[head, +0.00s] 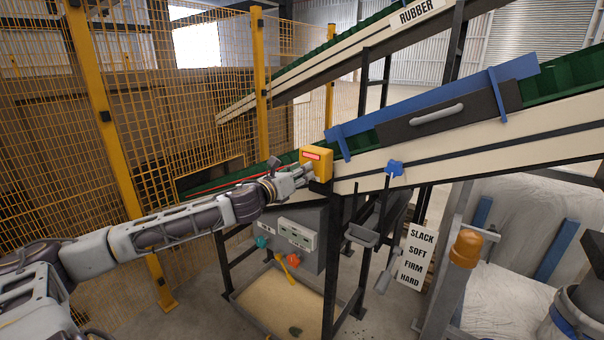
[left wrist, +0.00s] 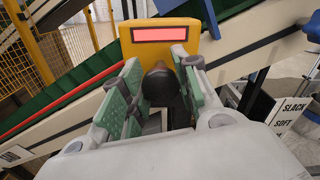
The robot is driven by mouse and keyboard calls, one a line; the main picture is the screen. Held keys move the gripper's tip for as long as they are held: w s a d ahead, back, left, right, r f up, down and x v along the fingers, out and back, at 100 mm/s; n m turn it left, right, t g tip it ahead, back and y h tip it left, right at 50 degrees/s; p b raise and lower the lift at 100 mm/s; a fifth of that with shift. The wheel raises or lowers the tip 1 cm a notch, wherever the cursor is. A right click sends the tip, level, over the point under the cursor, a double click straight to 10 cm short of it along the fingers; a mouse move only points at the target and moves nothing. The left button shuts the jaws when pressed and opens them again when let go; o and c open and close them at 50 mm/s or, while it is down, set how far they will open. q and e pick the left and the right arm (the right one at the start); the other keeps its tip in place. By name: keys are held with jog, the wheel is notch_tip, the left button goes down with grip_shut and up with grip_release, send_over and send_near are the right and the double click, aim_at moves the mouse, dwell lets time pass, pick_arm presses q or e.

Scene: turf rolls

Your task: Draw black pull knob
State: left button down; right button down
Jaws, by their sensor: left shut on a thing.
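A yellow box (head: 318,158) with a red lit panel is mounted on the side of the lower conveyor. It also shows in the left wrist view (left wrist: 208,46). The black pull knob (left wrist: 159,86) sits on the front of this box, between the green-padded fingers of my left gripper (left wrist: 157,78). My left gripper (head: 306,174) is shut on the knob, right at the box's front in the head view, where the fingers hide the knob. My right gripper is not in view.
The conveyor (head: 470,140) slopes up to the right, with a blue-framed cover and grey handle (head: 437,114). A grey control box (head: 297,236) and sand tray (head: 280,300) are below. Yellow mesh fencing (head: 105,120) stands left. An orange lamp (head: 466,248) stands right.

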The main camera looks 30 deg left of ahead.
pick_arm(q)
jog(key=shift+s, duration=0.4)
jog(key=shift+f, duration=0.1)
jog(key=c, duration=1.4)
grip_release()
jog(key=o, duration=0.4)
jog(key=shift+s+a, duration=0.1)
jog(key=shift+s, duration=0.15)
jog(key=shift+c, duration=0.2)
jog(key=shift+w, duration=0.15)
jog(key=shift+s, duration=1.25)
jog(key=s, duration=0.9)
jog(key=shift+s+a, duration=0.3)
jog(key=shift+a, duration=0.15)
